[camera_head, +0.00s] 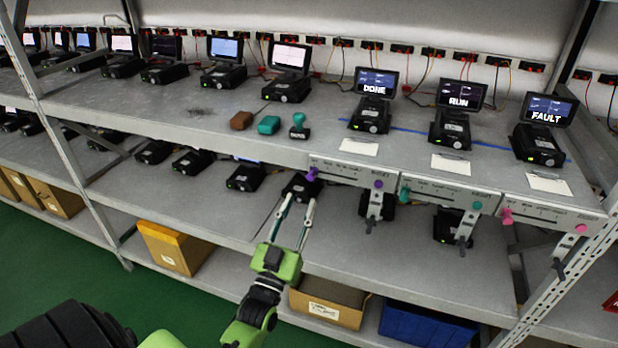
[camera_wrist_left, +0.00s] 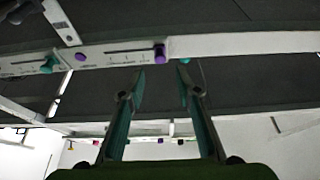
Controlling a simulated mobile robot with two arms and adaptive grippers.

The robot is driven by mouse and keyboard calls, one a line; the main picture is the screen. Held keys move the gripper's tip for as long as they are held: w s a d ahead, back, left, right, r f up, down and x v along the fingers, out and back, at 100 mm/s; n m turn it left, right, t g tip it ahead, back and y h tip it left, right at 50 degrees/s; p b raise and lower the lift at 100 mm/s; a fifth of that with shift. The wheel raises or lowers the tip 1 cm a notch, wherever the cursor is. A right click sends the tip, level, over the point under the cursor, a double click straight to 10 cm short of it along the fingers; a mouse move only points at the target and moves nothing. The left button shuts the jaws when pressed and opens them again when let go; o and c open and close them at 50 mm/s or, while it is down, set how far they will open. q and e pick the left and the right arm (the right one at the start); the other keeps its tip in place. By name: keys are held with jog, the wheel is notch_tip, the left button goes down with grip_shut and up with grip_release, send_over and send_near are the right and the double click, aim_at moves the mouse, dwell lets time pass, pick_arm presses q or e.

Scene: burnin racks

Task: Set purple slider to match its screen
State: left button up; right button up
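The purple slider knob (camera_head: 311,173) sits at the left end of its track on the leftmost white shelf-edge panel (camera_head: 345,173). A purple dot (camera_head: 378,184) marks that panel's right end. The panel's labels are too small to read. The small screen (camera_head: 375,83) above it reads "DONE". My left gripper (camera_head: 298,200) is open and empty, its fingertips just below and in front of the knob. In the left wrist view the knob (camera_wrist_left: 160,53) shows between and beyond the two spread fingertips (camera_wrist_left: 160,70), apparently apart from them. My right gripper is not in view.
A panel with a teal knob (camera_head: 404,193) under a "RUN" screen (camera_head: 464,94) and one with a pink knob (camera_head: 507,216) under a "FAULT" screen (camera_head: 549,109) stand to the right. Stamps and blocks (camera_head: 268,125) lie on the shelf. Handles hang below the panels.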

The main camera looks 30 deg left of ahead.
aim_at(310, 179)
pick_arm(q)
jog(key=p+x, duration=0.1)
jog(key=x, duration=0.5)
jog(key=shift+w, duration=0.1)
jog(key=shift+w+a+r+p, duration=0.2)
jog(key=shift+w+p, duration=0.1)
jog(key=shift+w, duration=0.2)
grip_shut()
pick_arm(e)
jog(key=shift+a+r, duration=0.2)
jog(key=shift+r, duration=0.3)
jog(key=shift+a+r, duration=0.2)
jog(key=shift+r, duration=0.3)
